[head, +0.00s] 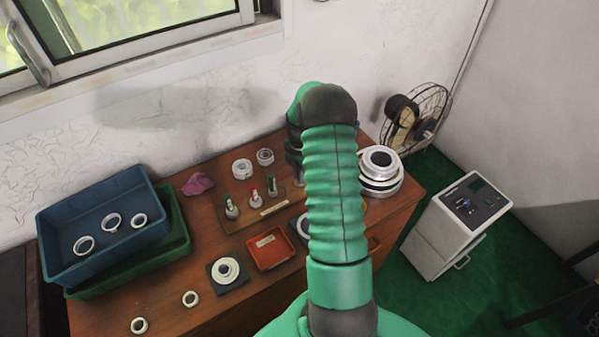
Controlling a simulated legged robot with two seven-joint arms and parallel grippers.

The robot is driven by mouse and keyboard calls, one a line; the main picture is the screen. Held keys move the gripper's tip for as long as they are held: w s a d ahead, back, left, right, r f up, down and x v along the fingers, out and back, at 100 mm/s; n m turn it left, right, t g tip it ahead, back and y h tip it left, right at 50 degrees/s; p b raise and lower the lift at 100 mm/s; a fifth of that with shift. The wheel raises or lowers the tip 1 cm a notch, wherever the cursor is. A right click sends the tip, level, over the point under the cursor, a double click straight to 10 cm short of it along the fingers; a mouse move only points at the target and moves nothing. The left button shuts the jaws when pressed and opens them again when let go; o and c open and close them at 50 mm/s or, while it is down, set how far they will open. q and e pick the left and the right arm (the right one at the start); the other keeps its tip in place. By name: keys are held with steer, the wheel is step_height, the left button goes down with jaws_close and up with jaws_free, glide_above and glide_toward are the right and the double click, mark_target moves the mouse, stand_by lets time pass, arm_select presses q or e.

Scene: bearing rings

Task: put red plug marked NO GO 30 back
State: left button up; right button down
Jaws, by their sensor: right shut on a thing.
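My right arm rises through the middle of the head view and hides much of the table behind it. My right gripper (293,156) shows only in part at the arm's left edge, near the right end of the wooden plug stand (240,222). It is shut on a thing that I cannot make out. Three plugs stand in the stand: a green-topped plug (231,207), a red-topped plug (254,195) and another green-topped plug (272,186). Their markings are too small to read. My left gripper is not in view.
A blue bin (60,215) with rings sits in a green bin (184,236) on the left. A red tray (270,249), a ring on a dark pad (227,272), loose rings, a purple cloth (197,183) and stacked rings (380,172) share the table.

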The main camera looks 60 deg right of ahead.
steer(key=w+d, duration=0.1)
steer(key=d, duration=0.1)
steer(key=shift+w+d+f, duration=0.15)
steer(key=shift+w+d, duration=0.2)
steer(key=shift+d, duration=0.05)
step_height(320, 180, down, 3)
steer(key=shift+r+p, duration=0.1)
steer(key=shift+p, duration=0.5)
steer(key=shift+d+f, duration=0.1)
steer(key=shift+f, duration=0.3)
steer(key=c, duration=1.4)
jaws_free()
steer(key=shift+o, duration=0.3)
steer(key=shift+r, duration=0.15)
